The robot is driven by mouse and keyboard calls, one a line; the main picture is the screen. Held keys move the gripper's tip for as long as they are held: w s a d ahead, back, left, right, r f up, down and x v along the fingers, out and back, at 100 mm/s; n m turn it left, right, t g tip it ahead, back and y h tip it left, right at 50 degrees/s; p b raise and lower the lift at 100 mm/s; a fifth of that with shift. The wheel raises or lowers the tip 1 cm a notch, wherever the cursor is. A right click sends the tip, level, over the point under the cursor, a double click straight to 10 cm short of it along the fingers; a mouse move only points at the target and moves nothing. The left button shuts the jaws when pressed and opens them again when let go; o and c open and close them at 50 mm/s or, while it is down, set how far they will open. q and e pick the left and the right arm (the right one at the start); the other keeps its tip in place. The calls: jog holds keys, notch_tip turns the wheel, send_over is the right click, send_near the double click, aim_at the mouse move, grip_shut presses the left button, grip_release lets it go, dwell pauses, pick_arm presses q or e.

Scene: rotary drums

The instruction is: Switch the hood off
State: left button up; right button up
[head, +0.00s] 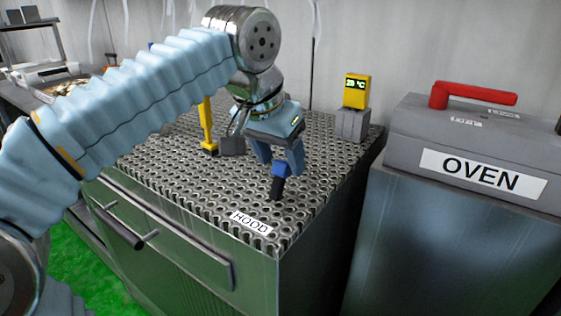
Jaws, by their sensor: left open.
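A cabinet with a perforated metal top (180,190) bears a white "HOOD" label (251,222) near its front corner. A yellow post (207,127) and a dark grey block (232,145) stand behind, partly hidden by my arm. My right gripper is not in view.
A yellow temperature display (356,91) on a grey block stands at the top's back right. A grey oven (470,150) with a red handle (470,95) stands to the right, across a narrow dark gap. The cabinet front has a dark bar handle (118,228).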

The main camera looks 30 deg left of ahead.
pick_arm(q)
jog(key=shift+w+f, duration=0.1)
jog(key=shift+f, duration=0.25)
grip_shut()
